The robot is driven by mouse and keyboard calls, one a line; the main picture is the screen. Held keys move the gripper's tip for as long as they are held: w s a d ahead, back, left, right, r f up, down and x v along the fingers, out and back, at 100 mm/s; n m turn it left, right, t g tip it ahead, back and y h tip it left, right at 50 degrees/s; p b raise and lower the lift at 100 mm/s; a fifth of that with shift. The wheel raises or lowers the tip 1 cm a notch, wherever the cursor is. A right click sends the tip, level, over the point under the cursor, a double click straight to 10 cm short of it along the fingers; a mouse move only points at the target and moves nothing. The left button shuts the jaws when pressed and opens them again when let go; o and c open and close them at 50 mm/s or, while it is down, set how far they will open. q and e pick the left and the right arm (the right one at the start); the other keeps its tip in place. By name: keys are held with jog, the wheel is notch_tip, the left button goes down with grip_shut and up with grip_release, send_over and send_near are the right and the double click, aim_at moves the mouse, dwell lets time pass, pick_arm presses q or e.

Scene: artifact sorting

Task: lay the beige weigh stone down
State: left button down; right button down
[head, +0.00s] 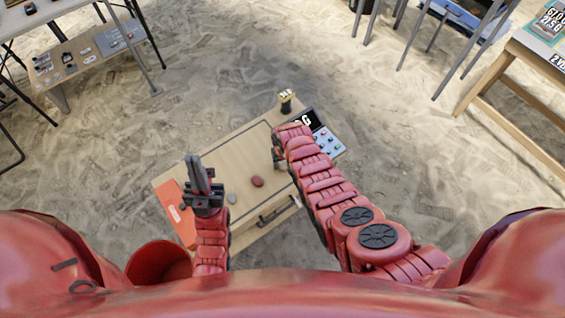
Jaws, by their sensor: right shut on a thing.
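My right gripper (278,157) is low over the wooden table (233,155), by its right side near the scale. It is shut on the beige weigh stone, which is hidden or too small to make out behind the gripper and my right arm. My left gripper (198,174) is over the table's left part, its fingers close together with nothing seen between them. A red-brown stone (257,182) and a grey stone (232,198) lie on the table between the grippers.
A scale with a dark display (304,119) and a pale panel of small buttons (328,142) is at the table's right end. A yellow-and-black object (286,101) stands at the back corner. An orange-red mat (174,209) covers the left end.

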aim_at(282, 164)
jog(key=shift+f, duration=0.1)
jog(key=shift+c, duration=1.8)
grip_release()
jog(key=shift+r, duration=0.85)
jog(key=shift+s+r, duration=0.15)
jog(key=shift+r, duration=0.6)
notch_tip(282, 164, up, 9)
jog(key=s+b, duration=0.1)
jog(key=b, duration=0.1)
jog(key=shift+d, duration=0.25)
